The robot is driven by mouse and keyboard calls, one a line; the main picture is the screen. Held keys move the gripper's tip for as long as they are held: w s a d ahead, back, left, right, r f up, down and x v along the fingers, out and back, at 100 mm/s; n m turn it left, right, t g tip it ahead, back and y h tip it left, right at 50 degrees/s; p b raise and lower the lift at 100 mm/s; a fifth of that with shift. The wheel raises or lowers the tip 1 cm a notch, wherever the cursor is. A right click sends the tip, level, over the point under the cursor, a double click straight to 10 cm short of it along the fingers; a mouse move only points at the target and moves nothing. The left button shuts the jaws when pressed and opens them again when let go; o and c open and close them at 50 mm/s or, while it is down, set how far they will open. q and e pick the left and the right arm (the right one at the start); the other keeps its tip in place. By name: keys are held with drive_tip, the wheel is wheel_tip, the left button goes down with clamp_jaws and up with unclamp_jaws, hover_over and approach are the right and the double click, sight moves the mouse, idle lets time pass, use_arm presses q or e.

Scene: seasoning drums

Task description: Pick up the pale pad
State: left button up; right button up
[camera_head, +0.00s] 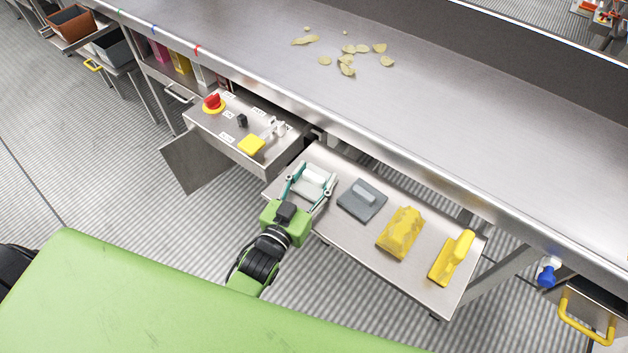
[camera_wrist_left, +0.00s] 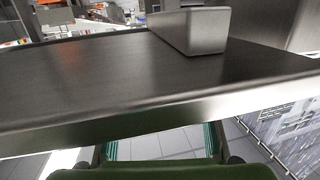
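The pale pad (camera_head: 314,175) is whitish and lies at the left end of the steel side shelf in the head view. The gripper partly hides the pad. In the left wrist view, the spread teal fingers of my left gripper (camera_wrist_left: 160,142) show low in the picture; the pad cannot be made out there.
A control box (camera_head: 232,128) with a red button stands at left. The long steel counter (camera_head: 440,105) runs behind, with scattered chips.

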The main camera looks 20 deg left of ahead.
use_arm(q)
drive_tip(key=c, duration=0.5)
drive_tip(key=shift+o, duration=0.2)
drive_tip(key=shift+r, duration=0.1)
